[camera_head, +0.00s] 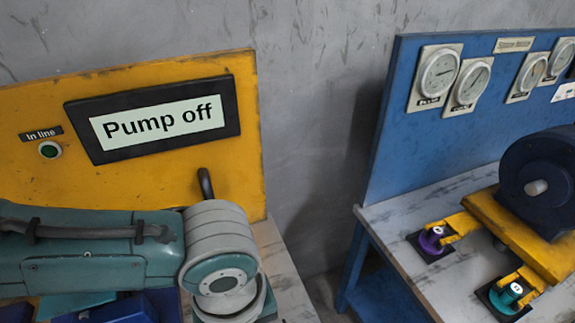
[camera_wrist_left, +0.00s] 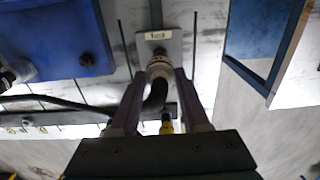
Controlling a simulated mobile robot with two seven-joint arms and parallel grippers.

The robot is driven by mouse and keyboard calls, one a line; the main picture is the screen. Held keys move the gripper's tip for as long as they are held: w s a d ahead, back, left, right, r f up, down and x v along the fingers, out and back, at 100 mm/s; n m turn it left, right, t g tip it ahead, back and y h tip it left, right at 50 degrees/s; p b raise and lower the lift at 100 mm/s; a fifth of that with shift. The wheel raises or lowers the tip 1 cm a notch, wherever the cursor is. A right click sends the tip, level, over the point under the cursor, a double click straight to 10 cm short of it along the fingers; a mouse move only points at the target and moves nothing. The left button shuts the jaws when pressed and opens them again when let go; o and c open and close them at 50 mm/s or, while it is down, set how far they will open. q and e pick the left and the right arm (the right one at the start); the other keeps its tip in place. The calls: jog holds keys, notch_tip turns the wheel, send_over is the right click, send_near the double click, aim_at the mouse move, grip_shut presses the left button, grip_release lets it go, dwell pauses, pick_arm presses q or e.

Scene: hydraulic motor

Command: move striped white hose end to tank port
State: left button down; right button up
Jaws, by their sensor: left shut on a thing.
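In the left wrist view my left gripper (camera_wrist_left: 163,76) is shut on a whitish, ringed hose end (camera_wrist_left: 159,64). A black hose (camera_wrist_left: 154,102) runs back from it between the fingers. The hose end is right at a grey plate (camera_wrist_left: 153,47) with a small label that is too blurred to read surely. I cannot tell whether it is seated in a port there. The head view shows my left arm at the lower left, but not its gripper or the hose end. My right gripper is in neither view.
A yellow panel (camera_head: 165,178) reads "Pump off". A blue bench with gauges (camera_head: 438,74), a dark blue motor (camera_head: 543,170), and purple (camera_head: 431,241) and teal (camera_head: 510,293) fittings stands at right. In the wrist view, a blue box (camera_wrist_left: 60,40) is left of the plate.

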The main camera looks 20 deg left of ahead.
pick_arm(q)
jog(key=shift+f, duration=0.1)
jog(key=shift+f+b, duration=0.9)
jog(key=shift+c, duration=1.5)
grip_release()
jog(key=shift+r, duration=0.15)
notch_tip(320, 180, up, 6)
jog(key=p, duration=0.6)
